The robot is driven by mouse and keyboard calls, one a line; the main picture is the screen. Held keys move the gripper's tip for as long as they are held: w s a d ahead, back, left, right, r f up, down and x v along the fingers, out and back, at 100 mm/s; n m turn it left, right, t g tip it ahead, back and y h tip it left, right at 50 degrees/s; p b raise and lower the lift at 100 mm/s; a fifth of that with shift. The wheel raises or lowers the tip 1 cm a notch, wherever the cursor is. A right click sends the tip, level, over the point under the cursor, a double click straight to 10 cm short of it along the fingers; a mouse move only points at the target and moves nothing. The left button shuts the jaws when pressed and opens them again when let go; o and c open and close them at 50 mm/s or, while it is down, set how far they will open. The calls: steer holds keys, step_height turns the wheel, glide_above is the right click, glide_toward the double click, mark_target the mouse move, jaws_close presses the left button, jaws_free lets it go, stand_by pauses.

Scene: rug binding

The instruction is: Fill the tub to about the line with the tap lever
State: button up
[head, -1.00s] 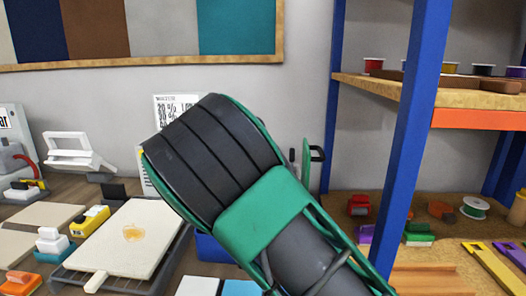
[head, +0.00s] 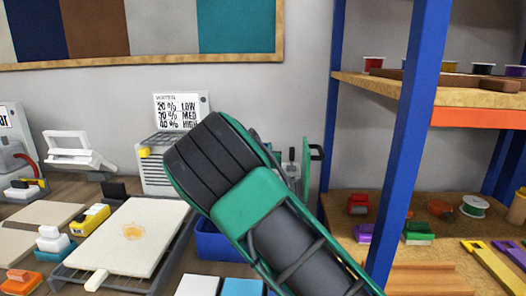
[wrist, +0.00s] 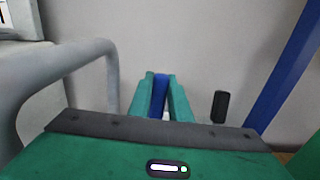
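A blue tub (head: 222,246) shows in the head view below and behind my arm. Much of it is hidden; no fill line or water level can be seen. A grey curved pipe (wrist: 62,72), perhaps the tap spout, runs at the left of the wrist view. My gripper (wrist: 162,90) shows its two green fingers close together, with a narrow blue strip between them. I cannot tell if that strip is a held part or the fingers' inner faces. A small black grip (wrist: 220,106) is apart to their right; I cannot tell if it is the lever.
A white sign (head: 181,110) and a slatted rack (head: 155,178) stand by the wall. A white board on a dark tray (head: 130,240) lies left of the tub. A blue shelf post (head: 410,150) stands close on the right, also in the wrist view (wrist: 285,75).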

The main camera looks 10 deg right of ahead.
jaws_close()
steer(key=shift+w+d+g, duration=0.2)
steer(key=shift+w+g, duration=0.15)
steer(key=shift+g, duration=0.15)
steer(key=shift+w+d+f+g+y, duration=0.2)
steer(key=shift+w+g+y, duration=0.35)
steer(key=shift+g, duration=0.35)
steer(key=o, duration=0.6)
jaws_free()
steer(key=shift+w, duration=0.1)
steer(key=shift+a, duration=0.1)
steer(key=v, duration=1)
steer(key=shift+s+a, duration=0.15)
steer(key=shift+s, duration=0.15)
